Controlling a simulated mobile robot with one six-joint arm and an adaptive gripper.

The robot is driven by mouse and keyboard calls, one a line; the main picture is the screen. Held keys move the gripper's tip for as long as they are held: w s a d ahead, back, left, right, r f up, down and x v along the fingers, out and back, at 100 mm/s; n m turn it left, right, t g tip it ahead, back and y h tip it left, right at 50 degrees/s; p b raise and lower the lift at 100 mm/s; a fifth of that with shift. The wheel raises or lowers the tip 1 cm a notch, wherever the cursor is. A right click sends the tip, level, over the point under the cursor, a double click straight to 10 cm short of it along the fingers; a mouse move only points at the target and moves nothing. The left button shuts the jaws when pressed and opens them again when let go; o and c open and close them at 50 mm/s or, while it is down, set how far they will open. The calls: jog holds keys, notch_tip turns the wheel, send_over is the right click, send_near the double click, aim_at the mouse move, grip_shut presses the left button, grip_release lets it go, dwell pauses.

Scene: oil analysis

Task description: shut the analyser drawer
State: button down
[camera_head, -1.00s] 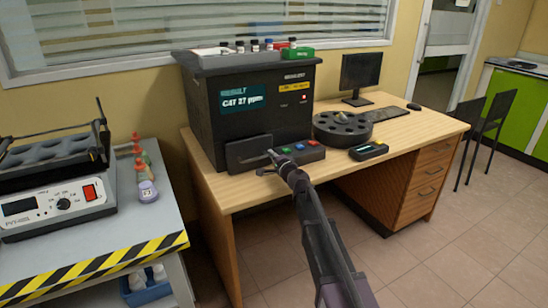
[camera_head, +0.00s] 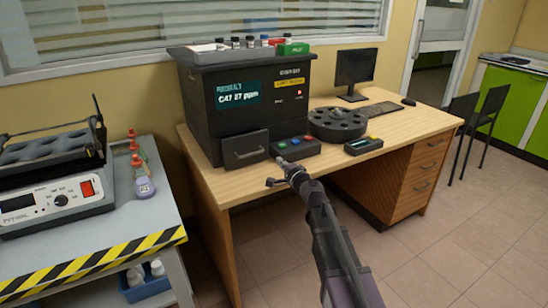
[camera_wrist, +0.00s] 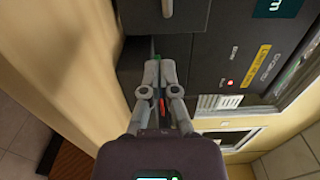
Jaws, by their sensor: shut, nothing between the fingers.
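The black analyser (camera_head: 255,125) stands on the wooden desk. Its drawer (camera_head: 234,144), with a bar handle (camera_head: 248,153), is at the lower left of the front. My gripper (camera_head: 281,161) is in front of the button panel, just right of the drawer and apart from the handle. Its fingers are shut and empty. In the wrist view the fingertips (camera_wrist: 160,66) are close together, below the drawer front (camera_wrist: 138,16) and handle (camera_wrist: 167,8).
The button panel (camera_head: 297,147) juts out right of the drawer. A round black carousel (camera_head: 337,123) and a small handheld device (camera_head: 363,145) are farther right. The desk's front edge is beneath my arm. A side bench (camera_head: 110,235) with a heater unit is on the left.

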aim_at(265, 146)
jog(key=shift+v, duration=2.1)
jog(key=shift+s+r, duration=0.1)
jog(key=shift+r, duration=0.15)
jog(key=x, duration=1.4)
jog(key=x, duration=0.3)
jog(key=shift+w+a, duration=0.2)
jog(key=shift+w, duration=0.05)
jog(key=shift+w+a, duration=0.1)
jog(key=shift+w+r, duration=0.1)
